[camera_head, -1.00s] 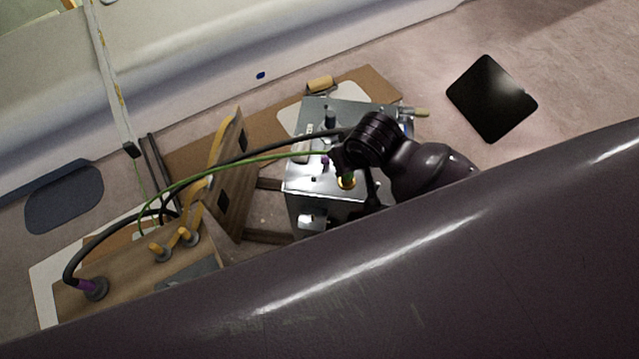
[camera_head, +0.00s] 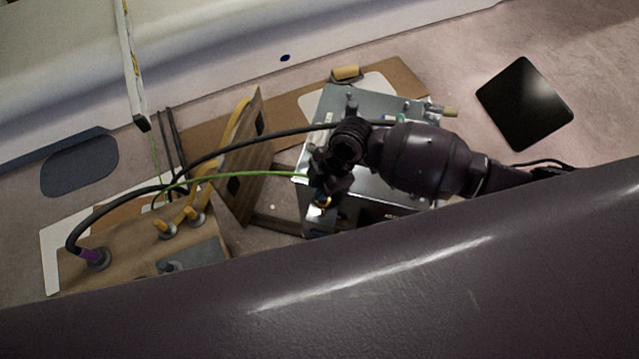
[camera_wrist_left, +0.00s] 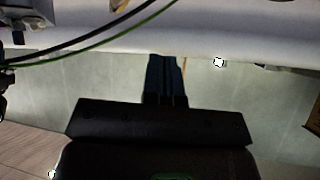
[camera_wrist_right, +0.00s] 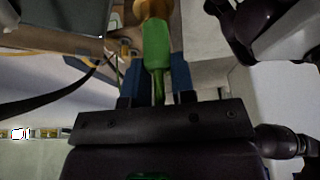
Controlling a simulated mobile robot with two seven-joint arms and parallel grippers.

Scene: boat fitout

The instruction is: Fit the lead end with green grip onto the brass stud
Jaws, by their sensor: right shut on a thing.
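My right gripper (camera_head: 320,185) is shut on the green grip (camera_wrist_right: 156,45) of a lead, which sits between its blue fingers in the right wrist view. An orange-brass end (camera_wrist_right: 150,8) shows beyond the grip; a gold ring-like piece (camera_head: 325,203) shows below the gripper in the head view. The gripper is over the near left edge of a metal box (camera_head: 375,100). The green lead (camera_head: 250,173) runs left from it. I cannot clearly pick out the brass stud; the gripper and arm hide part of the box. My left gripper (camera_wrist_left: 167,75) appears shut and empty in the left wrist view.
A wooden block (camera_head: 125,262) with yellow and purple-collared cable ends stands at lower left. An upright wooden panel (camera_head: 245,190) stands left of the box.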

